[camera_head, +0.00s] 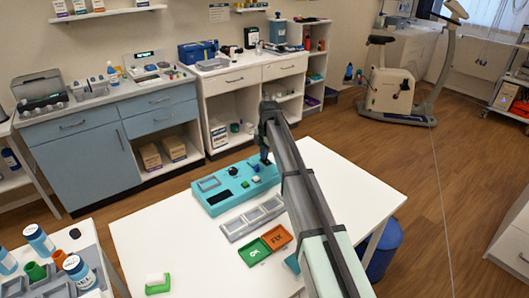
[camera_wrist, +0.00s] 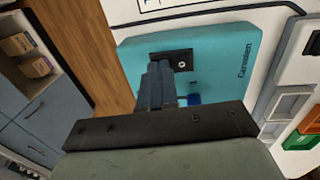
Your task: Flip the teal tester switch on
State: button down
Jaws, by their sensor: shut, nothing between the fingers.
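The teal tester (camera_head: 220,195) is a flat box on the white table, with a dark display, a green button and a blue knob on top. In the wrist view the tester (camera_wrist: 225,45) shows a dark switch plate (camera_wrist: 184,60) with a small white mark, and the blue knob (camera_wrist: 194,99) partly behind my gripper. My gripper (camera_head: 266,160) is at the tester's far right end, over the switch area. In the wrist view its shut fingers (camera_wrist: 160,72) reach to the edge of the switch plate. The fingers hide part of the plate, so I cannot tell the switch position or contact.
A grey compartment tray (camera_head: 253,218) lies in front of the tester. Green (camera_head: 254,252) and orange (camera_head: 277,238) trays lie nearer. A green-and-white object (camera_head: 158,284) sits at the table's front left. A blue stool (camera_head: 385,247) stands at right.

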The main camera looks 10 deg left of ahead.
jog(key=shift+f, duration=0.2)
dwell(0.4)
jog(key=shift+s+d+r, duration=0.15)
jog(key=shift+s+d, duration=0.35)
jog(key=shift+s, duration=0.05)
notch_tip(320, 180, up, 14)
jog(key=s+d, duration=0.1)
jog(key=shift+s+d, duration=0.15)
dwell(0.5)
